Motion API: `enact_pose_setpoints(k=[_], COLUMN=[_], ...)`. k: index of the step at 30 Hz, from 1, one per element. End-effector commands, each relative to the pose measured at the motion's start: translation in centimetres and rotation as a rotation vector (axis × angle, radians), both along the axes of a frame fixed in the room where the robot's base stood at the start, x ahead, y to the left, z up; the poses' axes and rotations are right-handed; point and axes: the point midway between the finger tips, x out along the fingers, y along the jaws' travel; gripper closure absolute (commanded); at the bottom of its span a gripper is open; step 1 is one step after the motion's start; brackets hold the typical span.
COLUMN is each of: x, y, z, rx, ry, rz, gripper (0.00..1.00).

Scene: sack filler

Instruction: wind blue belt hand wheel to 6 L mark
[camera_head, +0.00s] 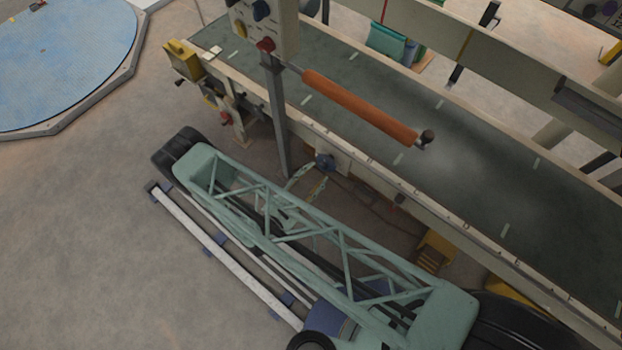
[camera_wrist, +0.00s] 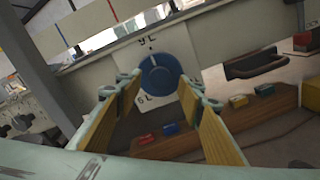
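In the head view the wheel (camera_head: 325,161) is below the conveyor's near edge. My gripper (camera_wrist: 158,88) is open, its yellow-padded fingers spread either side of the wheel in the picture. It also shows in the head view (camera_head: 309,180), close to the wheel. Contact cannot be told.
A brown block (camera_wrist: 215,122) with red and blue pieces is below and right of the wheel. A dark handle (camera_wrist: 255,65) is to the right. The conveyor belt (camera_head: 465,150), an orange roller (camera_head: 360,106) and an upright post (camera_head: 275,115) stand around. Floor at left is open.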

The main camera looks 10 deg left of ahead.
Motion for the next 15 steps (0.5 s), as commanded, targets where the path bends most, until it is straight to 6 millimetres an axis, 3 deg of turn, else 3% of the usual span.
enact_pose_setpoints(k=[15], x=[4.0], y=[-1.8], z=[0.0], rx=[0.001], ry=[-0.001], rz=[-0.001], gripper=[0.65])
